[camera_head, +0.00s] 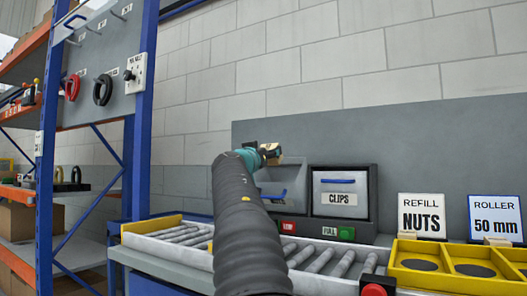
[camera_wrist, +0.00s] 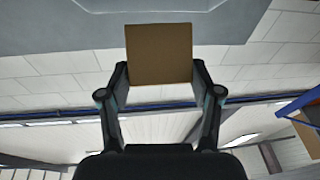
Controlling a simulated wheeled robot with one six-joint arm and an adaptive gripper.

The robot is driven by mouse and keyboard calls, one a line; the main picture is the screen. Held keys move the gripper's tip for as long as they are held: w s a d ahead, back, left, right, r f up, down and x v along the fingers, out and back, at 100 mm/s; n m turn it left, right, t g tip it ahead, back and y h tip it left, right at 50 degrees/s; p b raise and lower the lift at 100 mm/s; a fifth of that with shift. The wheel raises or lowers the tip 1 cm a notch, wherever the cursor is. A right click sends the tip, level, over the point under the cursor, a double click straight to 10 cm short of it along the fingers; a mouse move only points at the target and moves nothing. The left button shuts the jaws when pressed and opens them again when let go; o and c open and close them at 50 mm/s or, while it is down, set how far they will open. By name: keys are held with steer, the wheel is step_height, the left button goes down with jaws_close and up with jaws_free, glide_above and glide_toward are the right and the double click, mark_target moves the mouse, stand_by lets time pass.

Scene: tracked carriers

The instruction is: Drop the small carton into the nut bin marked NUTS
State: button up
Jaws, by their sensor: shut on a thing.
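My gripper (camera_head: 262,154) is shut on the small brown carton (camera_wrist: 158,53), which sits between both fingers in the wrist view. In the head view the carton (camera_head: 273,153) shows small and tan at the end of my arm. It is held up in front of the grey back panel, at the upper part of a grey bin (camera_head: 292,174) with a blue handle. My arm hides much of that bin, and no label on it can be read. A card reading REFILL NUTS (camera_head: 422,217) stands to the right.
A bin marked CLIPS (camera_head: 341,184) stands right of the partly hidden bin. A roller conveyor (camera_head: 320,262) runs below, with a red LOW button and green FULL button behind it. Yellow trays (camera_head: 445,263) and a ROLLER 50 mm card (camera_head: 495,217) are at right; a blue-orange rack (camera_head: 146,110) is left.

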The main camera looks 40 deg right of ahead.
steer(key=shift+w+d+f+b, duration=0.2)
steer(key=shift+d+f+b, duration=0.1)
steer(key=shift+d+f, duration=0.7)
steer(key=shift+w+d+f+b, duration=0.25)
steer(key=shift+d+f+b, duration=0.6)
steer(key=shift+f, duration=0.2)
steer(key=shift+w+d+f+b, duration=0.25)
steer(key=shift+d+f+b, duration=0.5)
steer(key=shift+f, duration=0.25)
steer(key=shift+d, duration=0.1)
steer(key=o, duration=1.4)
steer(key=shift+o, duration=0.2)
